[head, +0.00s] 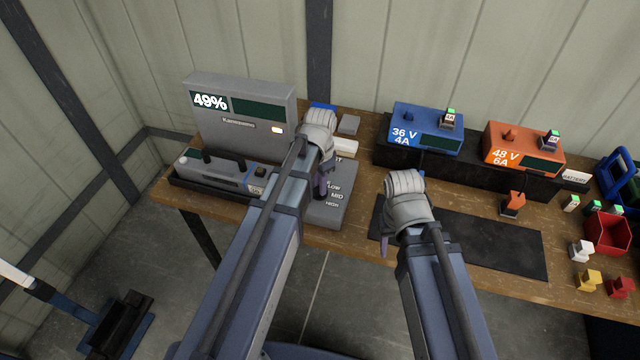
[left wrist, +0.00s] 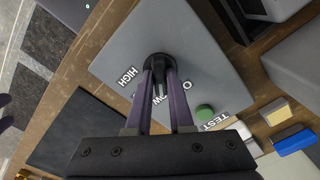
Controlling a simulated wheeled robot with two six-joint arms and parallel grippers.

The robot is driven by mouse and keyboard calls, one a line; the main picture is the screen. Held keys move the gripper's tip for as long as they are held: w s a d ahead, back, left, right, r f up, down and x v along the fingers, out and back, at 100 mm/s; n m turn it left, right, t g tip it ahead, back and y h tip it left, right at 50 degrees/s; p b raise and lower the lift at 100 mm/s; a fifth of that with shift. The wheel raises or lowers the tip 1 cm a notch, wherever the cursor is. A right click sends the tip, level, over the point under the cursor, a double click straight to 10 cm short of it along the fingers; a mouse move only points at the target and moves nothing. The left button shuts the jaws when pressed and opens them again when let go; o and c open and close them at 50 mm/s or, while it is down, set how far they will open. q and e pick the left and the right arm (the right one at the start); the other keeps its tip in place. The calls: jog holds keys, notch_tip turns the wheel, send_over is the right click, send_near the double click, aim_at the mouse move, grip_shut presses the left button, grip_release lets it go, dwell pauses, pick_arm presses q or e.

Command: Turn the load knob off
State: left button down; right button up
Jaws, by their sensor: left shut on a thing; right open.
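The load knob (left wrist: 158,65) is a round black knob on a grey load box (head: 335,208), which also shows in the left wrist view (left wrist: 125,40). Around it are printed HIGH, a partly covered LOW, and O; MID also shows in the head view. My left gripper (head: 321,190) is shut on the knob, its two purple fingers (left wrist: 160,85) on either side of it. Which mark the knob points at cannot be told. A green TEST button (left wrist: 204,113) is beside it. My right gripper (head: 386,243) is open and empty over the bench, left of the dark mat.
A grey tester (head: 240,105) reading 49% stands behind a battery (head: 212,170) in a black tray. A blue charger (head: 425,125) and an orange charger (head: 522,148) stand at the back. A dark mat (head: 490,245) lies clear; a red bin (head: 608,234) and small connectors are at right.

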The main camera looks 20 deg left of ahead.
pick_arm(q)
jog(key=n, duration=0.4)
jog(key=shift+n, duration=1.8)
jog(key=c, duration=0.8)
grip_release()
jog(key=shift+r, duration=0.1)
notch_tip(320, 180, up, 8)
jog(key=p, duration=0.8)
